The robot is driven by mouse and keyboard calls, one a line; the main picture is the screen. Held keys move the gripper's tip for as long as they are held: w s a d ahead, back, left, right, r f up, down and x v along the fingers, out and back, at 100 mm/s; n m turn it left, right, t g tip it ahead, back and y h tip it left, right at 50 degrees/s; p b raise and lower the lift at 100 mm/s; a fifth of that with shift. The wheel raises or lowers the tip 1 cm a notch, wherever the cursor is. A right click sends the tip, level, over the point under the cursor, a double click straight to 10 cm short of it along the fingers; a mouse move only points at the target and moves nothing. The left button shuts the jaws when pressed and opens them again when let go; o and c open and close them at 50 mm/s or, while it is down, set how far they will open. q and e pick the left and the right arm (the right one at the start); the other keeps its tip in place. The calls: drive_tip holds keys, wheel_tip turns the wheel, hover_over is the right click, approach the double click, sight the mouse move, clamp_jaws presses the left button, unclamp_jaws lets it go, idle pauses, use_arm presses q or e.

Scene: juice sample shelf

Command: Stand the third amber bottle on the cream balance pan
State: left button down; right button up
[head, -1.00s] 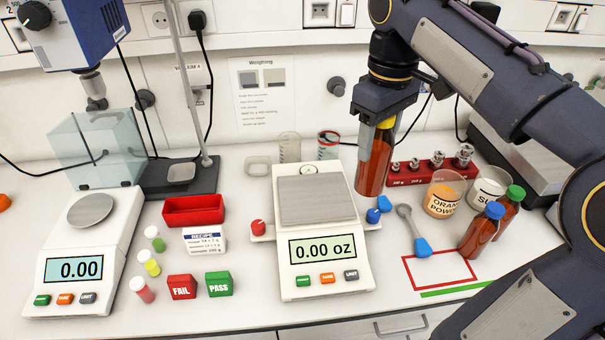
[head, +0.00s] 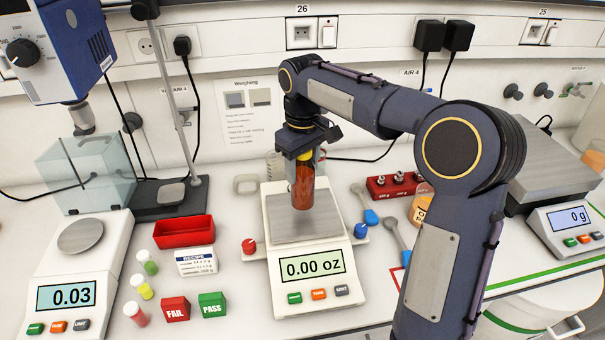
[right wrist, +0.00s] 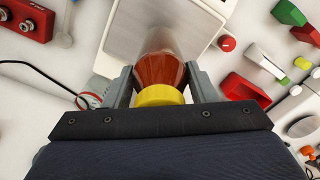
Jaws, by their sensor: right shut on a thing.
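An amber bottle (head: 303,188) with a yellow cap hangs upright in my right gripper (head: 304,158). The gripper is shut on it near the cap. In the right wrist view the bottle (right wrist: 160,68) sits between both fingers (right wrist: 162,82). The bottle is over the rear half of the grey pan (head: 322,226) on the cream balance (head: 262,290). Its base looks just above the pan, but I cannot tell the gap exactly. The balance display (head: 311,265) reads 0.00 oz. My left gripper is not in view.
Red and blue knobs (head: 248,246) flank the balance. A red tray (head: 183,232), recipe card, small vials and FAIL/PASS blocks (head: 212,305) lie to its left. A weight rack (head: 395,185) and scoops (head: 370,217) lie to its right. My arm hides part of the right bench.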

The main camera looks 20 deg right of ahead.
drive_tip(key=shift+f, duration=1.55)
drive_tip(key=shift+f, duration=0.15)
drive_tip(key=o, duration=1.1)
drive_tip(key=shift+o, duration=0.2)
